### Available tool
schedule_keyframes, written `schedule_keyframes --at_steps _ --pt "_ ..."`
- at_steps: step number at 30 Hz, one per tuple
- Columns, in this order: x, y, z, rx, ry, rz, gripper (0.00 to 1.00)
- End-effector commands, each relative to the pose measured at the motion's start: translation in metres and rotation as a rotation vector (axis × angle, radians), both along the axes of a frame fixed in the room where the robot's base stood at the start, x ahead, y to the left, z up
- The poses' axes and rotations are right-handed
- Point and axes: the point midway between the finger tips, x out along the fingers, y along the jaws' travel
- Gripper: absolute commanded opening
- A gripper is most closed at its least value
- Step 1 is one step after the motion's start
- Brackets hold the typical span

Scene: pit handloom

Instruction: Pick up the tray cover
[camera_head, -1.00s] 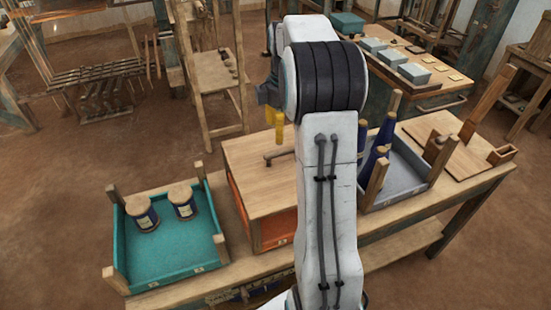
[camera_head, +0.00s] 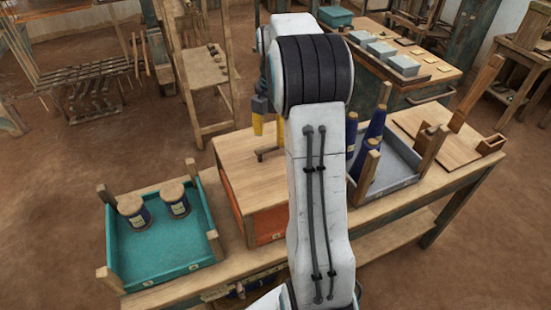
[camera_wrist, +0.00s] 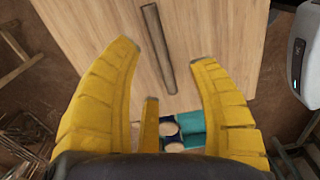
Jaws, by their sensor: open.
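The tray cover (camera_head: 246,165) is a flat light-wood lid on top of the orange tray (camera_head: 268,225), in the middle of the workbench. A dark bar handle (camera_head: 268,153) stands on the lid, partly hidden by my arm. The lid (camera_wrist: 215,50) fills much of the wrist view, with its handle (camera_wrist: 158,48) running lengthwise. My gripper (camera_head: 268,128) points down above the lid near the handle. In the wrist view, its yellow fingers (camera_wrist: 161,50) are spread and empty, with the handle appearing between them. The height gap cannot be judged exactly.
Left of it stands a teal tray (camera_head: 170,270) with two thread spools. Right of my arm, a grey tray (camera_head: 400,170) holds blue cones between corner posts. A wooden board with an upright piece (camera_head: 474,95) lies further right. A ladder-like wooden stand (camera_head: 205,70) is behind.

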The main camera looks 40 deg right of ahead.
Motion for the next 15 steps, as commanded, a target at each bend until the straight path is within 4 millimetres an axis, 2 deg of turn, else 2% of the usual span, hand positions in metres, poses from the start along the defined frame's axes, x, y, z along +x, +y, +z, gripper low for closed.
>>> schedule_keyframes --at_steps 10,15 --pt "0.001 -0.002 -0.038 0.002 0.003 -0.002 0.54" --pt "0.001 -0.002 -0.05 0.0 0.001 -0.002 0.54"
